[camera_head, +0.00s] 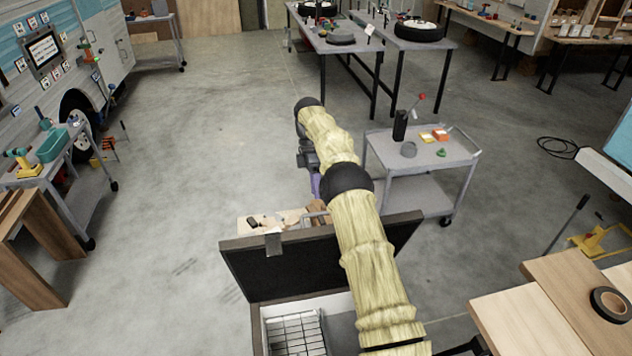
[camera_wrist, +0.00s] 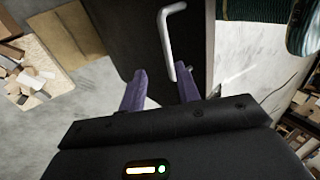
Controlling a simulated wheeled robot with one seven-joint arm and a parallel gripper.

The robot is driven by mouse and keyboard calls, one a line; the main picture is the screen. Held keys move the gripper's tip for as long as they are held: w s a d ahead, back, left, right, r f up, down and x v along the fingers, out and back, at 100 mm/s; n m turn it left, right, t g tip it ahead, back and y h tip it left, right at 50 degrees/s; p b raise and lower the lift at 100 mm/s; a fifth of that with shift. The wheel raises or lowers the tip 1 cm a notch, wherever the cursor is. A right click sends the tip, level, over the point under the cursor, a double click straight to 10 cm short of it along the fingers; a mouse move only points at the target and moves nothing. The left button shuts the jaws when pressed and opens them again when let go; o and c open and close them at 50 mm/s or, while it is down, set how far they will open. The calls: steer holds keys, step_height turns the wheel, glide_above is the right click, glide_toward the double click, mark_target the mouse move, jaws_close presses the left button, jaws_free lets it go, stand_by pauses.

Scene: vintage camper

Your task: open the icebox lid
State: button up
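The icebox (camera_head: 258,335) is at the bottom of the head view, with a pale interior and a wire rack (camera_head: 295,333) inside. Its dark lid (camera_head: 262,272) stands raised and steeply tilted at the far side, so the box is open. My arm crosses in front of the lid and hides part of it. My gripper (camera_wrist: 160,72) is beyond the lid in the head view, mostly hidden by my arm. In the wrist view its two purple fingers are apart, with a pale bent handle (camera_wrist: 166,35) on a dark panel close to their tips. I cannot tell whether they touch it.
A grey cart (camera_head: 465,157) with small items stands just right of my arm. A wooden table (camera_head: 515,318) with a tape roll (camera_head: 611,304) is at the lower right. A wooden bench (camera_head: 45,235) and a tool cart (camera_head: 75,180) are at left. Open concrete floor lies between.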

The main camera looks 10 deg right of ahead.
steer(key=shift+w+r, duration=0.15)
steer(key=shift+r, duration=0.5)
